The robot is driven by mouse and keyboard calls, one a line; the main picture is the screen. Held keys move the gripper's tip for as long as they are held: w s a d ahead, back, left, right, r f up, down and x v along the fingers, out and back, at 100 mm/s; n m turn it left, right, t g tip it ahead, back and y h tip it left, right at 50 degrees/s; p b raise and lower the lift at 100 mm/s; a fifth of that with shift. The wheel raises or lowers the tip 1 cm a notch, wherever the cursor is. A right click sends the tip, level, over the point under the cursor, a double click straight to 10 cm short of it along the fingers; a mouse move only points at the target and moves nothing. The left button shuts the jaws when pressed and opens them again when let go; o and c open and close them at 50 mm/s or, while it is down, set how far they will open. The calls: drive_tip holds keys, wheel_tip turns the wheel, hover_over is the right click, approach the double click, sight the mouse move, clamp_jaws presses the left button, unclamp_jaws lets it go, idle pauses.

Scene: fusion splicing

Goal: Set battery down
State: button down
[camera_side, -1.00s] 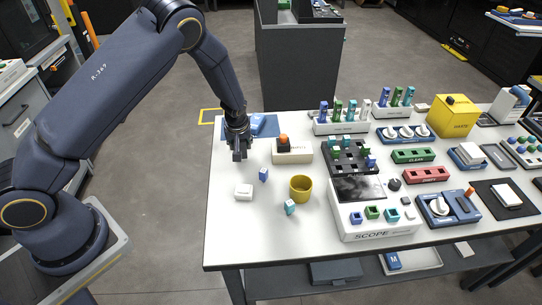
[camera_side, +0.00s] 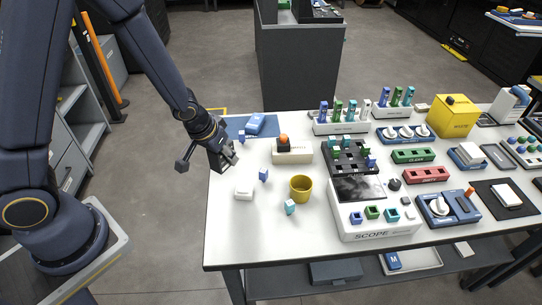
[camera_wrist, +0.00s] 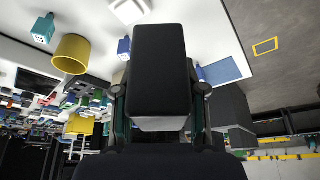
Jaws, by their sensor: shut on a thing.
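My gripper (camera_side: 226,160) is over the table's left edge in the side view, tilted. In the wrist view a dark block with a pale end, apparently the battery (camera_wrist: 160,70), sits between the fingers and hides the fingertips. In the side view the held block is too small and dark to make out clearly. I cannot tell whether it touches the table; it appears to be held above it.
A blue mat (camera_side: 234,127) with a blue-and-white item (camera_side: 255,124) lies behind my gripper. The table's front left is clear.

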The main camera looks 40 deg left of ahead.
drive_tip(key=s+d+f+m+h, duration=0.2)
drive_tip(key=d+m, duration=0.4)
drive_tip(key=d, duration=0.1)
drive_tip(key=m+g+h, duration=0.2)
drive_tip(key=m, duration=0.2)
hover_over(255, 230)
drive_tip(key=a, duration=0.1)
drive_tip(key=f, duration=0.3)
drive_tip(key=s+f, duration=0.1)
drive_tip(key=f, duration=0.1)
drive_tip(key=shift+s+f, duration=0.1)
drive_tip(key=shift+f, duration=0.2)
drive_tip(key=shift+t, duration=0.3)
drive_tip(key=shift+f, duration=2.05)
drive_tip(key=c, duration=0.7)
unclamp_jaws()
drive_tip(key=shift+f, duration=0.1)
drive_tip(key=shift+o, duration=0.2)
